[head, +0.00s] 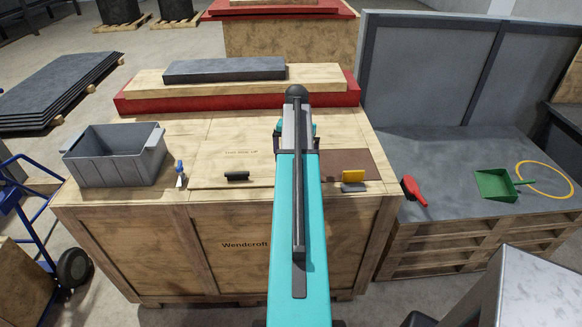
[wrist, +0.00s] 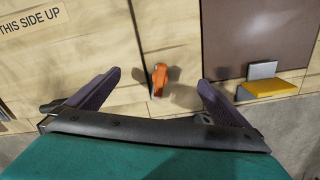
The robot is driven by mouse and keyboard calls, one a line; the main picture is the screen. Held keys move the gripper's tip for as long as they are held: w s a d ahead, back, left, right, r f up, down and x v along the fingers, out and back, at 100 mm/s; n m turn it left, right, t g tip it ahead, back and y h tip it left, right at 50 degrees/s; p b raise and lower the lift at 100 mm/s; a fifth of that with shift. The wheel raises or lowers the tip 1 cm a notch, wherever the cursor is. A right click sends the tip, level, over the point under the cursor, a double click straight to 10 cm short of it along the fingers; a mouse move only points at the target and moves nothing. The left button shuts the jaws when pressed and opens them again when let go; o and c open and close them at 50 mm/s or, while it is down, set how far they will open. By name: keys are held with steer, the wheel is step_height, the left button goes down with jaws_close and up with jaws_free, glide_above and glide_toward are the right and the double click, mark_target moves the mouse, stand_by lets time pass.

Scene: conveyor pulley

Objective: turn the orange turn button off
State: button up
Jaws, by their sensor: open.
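The orange turn button (wrist: 159,76) sits on the wooden crate top, beside a seam between boards in the wrist view. Its long side runs roughly up and down in that picture. My gripper (wrist: 160,81) is open, with its two dark fingers spread to the left and right of the button. Nothing is between the fingers except the view of the button, and I see no contact. In the head view my arm covers the button and most of the gripper. The crate (head: 205,126) carries a "this side up" print.
A grey bin (head: 115,165), a small blue-handled tool (head: 180,172) and a black handle (head: 236,176) stand left of my arm. A yellow block (head: 354,175) lies right, by a brown panel (head: 340,160). A red brush (head: 413,190) and green dustpan (head: 494,185) lie farther right.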

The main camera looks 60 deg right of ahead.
steer(key=shift+r, duration=0.1)
steer(key=shift+r+p, duration=2.15)
steer(key=shift+r, duration=1.25)
